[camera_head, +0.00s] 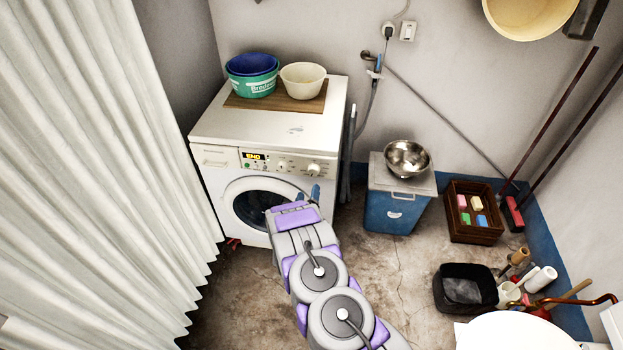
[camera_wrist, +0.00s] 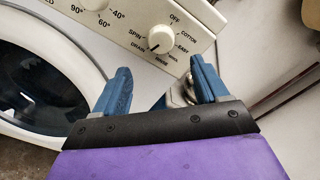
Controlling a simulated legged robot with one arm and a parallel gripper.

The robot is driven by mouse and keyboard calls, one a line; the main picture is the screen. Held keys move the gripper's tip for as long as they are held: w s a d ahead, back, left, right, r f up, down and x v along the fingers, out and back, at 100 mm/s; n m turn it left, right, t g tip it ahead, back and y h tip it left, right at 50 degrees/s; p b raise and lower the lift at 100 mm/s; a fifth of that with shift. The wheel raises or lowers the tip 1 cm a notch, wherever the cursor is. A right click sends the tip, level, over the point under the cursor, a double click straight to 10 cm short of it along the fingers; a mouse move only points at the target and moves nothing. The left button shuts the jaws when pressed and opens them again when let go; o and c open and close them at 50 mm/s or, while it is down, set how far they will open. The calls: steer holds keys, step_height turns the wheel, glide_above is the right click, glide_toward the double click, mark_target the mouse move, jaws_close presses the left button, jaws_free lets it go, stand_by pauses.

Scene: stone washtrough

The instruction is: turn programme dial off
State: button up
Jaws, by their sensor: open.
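The programme dial (camera_wrist: 161,39) is a round cream knob at the right end of the washing machine's control panel. Labels around it read OFF, COTTON, EASY, SPIN, DRAIN and others. Its dark mark lies at the lower left, near DRAIN. In the head view the dial (camera_head: 313,169) sits at the panel's upper right. The washing machine (camera_head: 212,126) is white, with a display reading END. My gripper (camera_wrist: 157,82) is open with blue fingers apart and nothing between them. It is in front of the panel, below the dial in the wrist view, not touching it.
A wooden board (camera_head: 308,104) with basins stands on the machine. A second knob (camera_wrist: 96,3) is left of the dial. A blue cooler box (camera_head: 388,212) with a metal bowl (camera_head: 407,158) stands to the right. A white curtain (camera_head: 90,170) hangs at the left.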

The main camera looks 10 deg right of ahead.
mark_target(313, 173)
steer(key=b+x, duration=0.1)
steer(key=x, duration=0.7)
steer(key=shift+w+f+b, duration=0.15)
steer(key=shift+b, duration=0.15)
steer(key=shift+w+d, duration=0.2)
steer(key=shift+w, duration=0.3)
steer(key=c, duration=1.1)
